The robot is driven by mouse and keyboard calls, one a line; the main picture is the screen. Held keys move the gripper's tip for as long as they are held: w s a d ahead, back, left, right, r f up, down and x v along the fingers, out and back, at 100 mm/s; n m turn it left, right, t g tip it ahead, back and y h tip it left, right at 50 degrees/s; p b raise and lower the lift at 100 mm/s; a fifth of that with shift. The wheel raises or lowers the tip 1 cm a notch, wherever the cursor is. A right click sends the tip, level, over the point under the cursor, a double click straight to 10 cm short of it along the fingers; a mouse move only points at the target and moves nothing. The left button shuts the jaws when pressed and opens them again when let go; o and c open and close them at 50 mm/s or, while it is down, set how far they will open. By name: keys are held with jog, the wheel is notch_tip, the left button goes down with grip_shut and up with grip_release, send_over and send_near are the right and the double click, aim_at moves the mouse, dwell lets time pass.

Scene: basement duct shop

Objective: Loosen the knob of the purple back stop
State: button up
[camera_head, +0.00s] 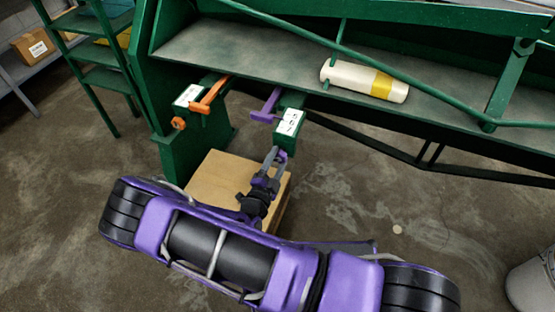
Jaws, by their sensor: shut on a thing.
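The purple back stop (267,107) sits on a green bar end with a white numbered label (289,122), at the front of the green machine. My gripper (276,154) reaches up to the front of this bar from below, just under the label. Its grey fingers are closed at the spot where the knob of the purple back stop sits. The knob itself is hidden by the fingers and too small to make out.
An orange back stop (211,94) with an orange knob (178,123) is to the left. A white cylinder with a yellow band (362,81) lies on the machine's bed (240,45). A wooden box (222,180) stands below. A grey bucket (533,285) is at lower right.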

dwell(0.3)
jog(key=o, duration=1.4)
jog(key=shift+c, duration=0.2)
jog(key=v, duration=1.7)
jog(key=shift+s, duration=0.25)
jog(key=shift+w+a+r, duration=0.1)
jog(key=shift+a, duration=0.05)
